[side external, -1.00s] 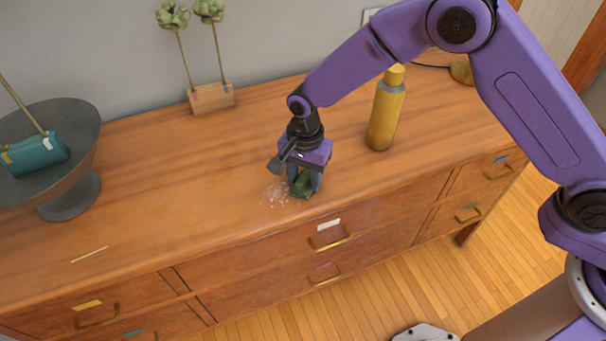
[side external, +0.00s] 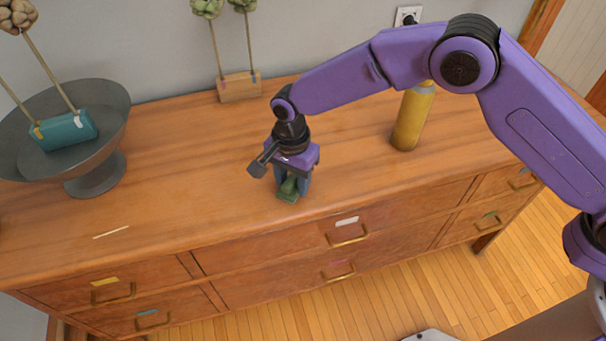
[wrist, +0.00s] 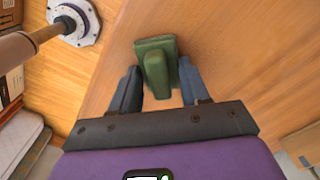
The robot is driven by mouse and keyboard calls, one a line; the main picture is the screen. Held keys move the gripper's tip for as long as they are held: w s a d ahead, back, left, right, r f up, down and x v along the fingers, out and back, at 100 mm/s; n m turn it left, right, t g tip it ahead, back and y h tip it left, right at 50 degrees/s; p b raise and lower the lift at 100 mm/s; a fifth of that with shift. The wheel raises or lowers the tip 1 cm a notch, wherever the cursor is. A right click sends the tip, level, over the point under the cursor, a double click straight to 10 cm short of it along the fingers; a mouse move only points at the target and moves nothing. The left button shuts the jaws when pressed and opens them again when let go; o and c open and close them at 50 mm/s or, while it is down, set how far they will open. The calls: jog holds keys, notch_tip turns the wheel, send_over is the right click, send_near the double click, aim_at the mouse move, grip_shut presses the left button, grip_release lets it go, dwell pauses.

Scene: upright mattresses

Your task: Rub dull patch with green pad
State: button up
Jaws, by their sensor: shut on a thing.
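The green pad (side external: 288,197) is a small block with a raised grip, resting on or just above the wooden dresser top near its front edge. It also shows in the wrist view (wrist: 168,46). My gripper (side external: 292,184) points down over it, and in the wrist view my gripper (wrist: 155,84) has its fingers on either side of the raised grip, shut on it. The pale speckled dull patch does not show now; the pad and gripper cover about where it was, so I cannot tell whether it is hidden or gone.
A yellow bottle (side external: 412,120) stands to the right on the dresser top (side external: 190,165). A grey pedestal bowl (side external: 97,180) holding a teal block (side external: 65,131) stands at left. A wooden block (side external: 239,87) with stems is at the back. A thin pale strip (side external: 111,232) lies at front left.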

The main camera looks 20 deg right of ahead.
aim_at(327, 180)
dwell(0.3)
jog(key=shift+d, duration=3.85)
jog(key=shift+r, duration=3)
jog(key=o, duration=0.5)
jog(key=c, duration=0.5)
